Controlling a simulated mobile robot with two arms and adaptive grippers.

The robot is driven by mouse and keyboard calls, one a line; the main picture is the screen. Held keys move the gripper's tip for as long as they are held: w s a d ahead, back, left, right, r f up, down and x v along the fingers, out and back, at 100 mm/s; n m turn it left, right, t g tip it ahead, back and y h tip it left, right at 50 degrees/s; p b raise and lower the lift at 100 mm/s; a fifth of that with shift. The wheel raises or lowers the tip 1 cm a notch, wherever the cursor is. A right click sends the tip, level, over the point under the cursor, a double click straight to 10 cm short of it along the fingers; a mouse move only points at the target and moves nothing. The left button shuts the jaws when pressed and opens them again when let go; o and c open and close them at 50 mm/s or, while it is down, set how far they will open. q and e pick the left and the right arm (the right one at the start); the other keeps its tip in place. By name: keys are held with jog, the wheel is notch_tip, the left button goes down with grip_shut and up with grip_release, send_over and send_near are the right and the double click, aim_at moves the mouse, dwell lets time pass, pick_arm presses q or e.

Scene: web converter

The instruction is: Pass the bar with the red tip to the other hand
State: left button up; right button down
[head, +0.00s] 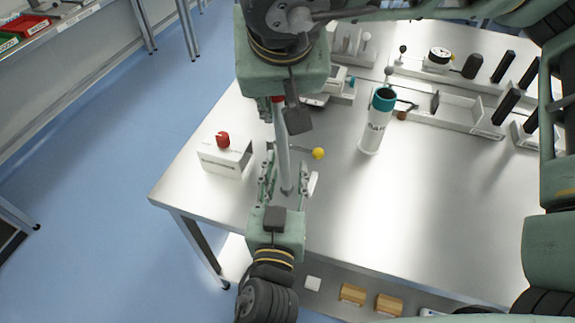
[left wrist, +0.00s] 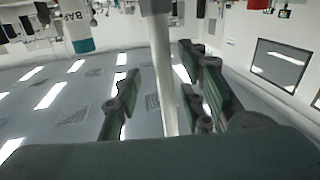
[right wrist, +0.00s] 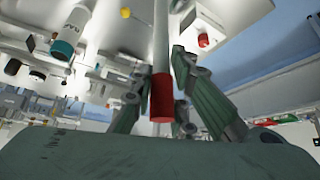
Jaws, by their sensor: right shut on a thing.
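The bar (head: 283,150) is a long pale rod with a red tip (right wrist: 163,97). It spans the space between my two grippers above the table. My right gripper (head: 282,105), the upper one in the head view, is shut on the bar near its red end. My left gripper (head: 288,180) is open, its fingers on either side of the bar's other end. In the left wrist view the bar (left wrist: 162,75) runs between the fingers, with a visible gap at the left finger.
A white box with a red knob (head: 226,158) stands left on the metal table (head: 400,220). A white container with a teal rim (head: 374,135) stands to the right. A yellow ball (head: 318,153) is close to the bar. Trays and dark blocks fill the back; the front right is clear.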

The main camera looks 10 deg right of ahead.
pick_arm(q)
jog(key=shift+x, duration=0.95)
jog(key=shift+a, duration=0.1)
jog(key=shift+s, duration=0.1)
grip_shut()
pick_arm(e)
jog(key=c, duration=1.5)
grip_release()
jog(key=shift+r, duration=0.1)
